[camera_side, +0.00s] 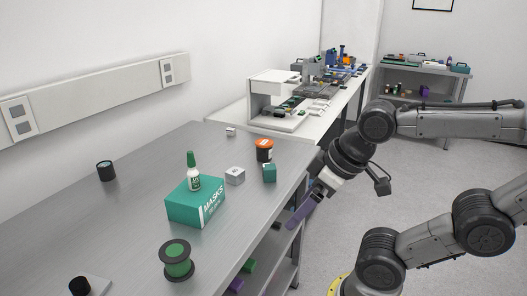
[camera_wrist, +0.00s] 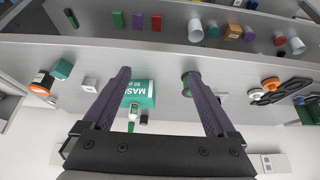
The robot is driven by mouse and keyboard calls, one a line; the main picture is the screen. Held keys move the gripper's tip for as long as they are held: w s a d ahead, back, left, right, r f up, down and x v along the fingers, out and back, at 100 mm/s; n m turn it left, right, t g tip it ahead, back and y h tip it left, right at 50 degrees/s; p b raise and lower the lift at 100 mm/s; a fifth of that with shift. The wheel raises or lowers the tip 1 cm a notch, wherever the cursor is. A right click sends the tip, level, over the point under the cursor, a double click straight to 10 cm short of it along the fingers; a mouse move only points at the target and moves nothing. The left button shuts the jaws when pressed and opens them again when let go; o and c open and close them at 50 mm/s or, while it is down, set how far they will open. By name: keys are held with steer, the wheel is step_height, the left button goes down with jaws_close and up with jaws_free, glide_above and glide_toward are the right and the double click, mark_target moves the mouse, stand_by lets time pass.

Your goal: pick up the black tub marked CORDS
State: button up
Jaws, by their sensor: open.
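A black tub with an orange lid (camera_side: 264,150) stands upright near the far right part of the grey bench. It also shows in the wrist view at the left (camera_wrist: 41,82), with a pale label band; I cannot read the lettering. A smaller black cylinder (camera_side: 105,170) stands at the bench's left; whether it bears a word I cannot tell. My gripper (camera_side: 302,212) has purple fingers and hangs by the bench's right edge, apart from the tub. In the wrist view my gripper (camera_wrist: 158,75) is open and empty, its fingers wide apart.
A teal cube (camera_side: 269,173) stands close to the tub, with a grey cube (camera_side: 235,176) nearby. A green spool (camera_side: 177,260) stands nearer. The bench (camera_side: 140,215) has clear room at left.

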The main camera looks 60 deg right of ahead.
steer(key=shift+o, duration=0.2)
steer(key=w+d+r+m+t+h, duration=0.1)
steer(key=w+d+r, duration=0.2)
steer(key=w+r, duration=0.45)
steer(key=w+d+r+m, duration=0.1)
steer(key=w+d+r, duration=0.2)
steer(key=w+r, duration=0.45)
steer(key=m+g+h, duration=0.2)
steer(key=m+g, duration=0.1)
steer(key=m, duration=0.4)
glide_above(263, 149)
steer(key=s, duration=0.2)
step_height(263, 149, down, 19)
steer(key=x, duration=1.2)
steer(key=shift+w+d+f, duration=0.15)
steer(key=shift+d+f, duration=0.05)
steer(key=shift+d, duration=0.2)
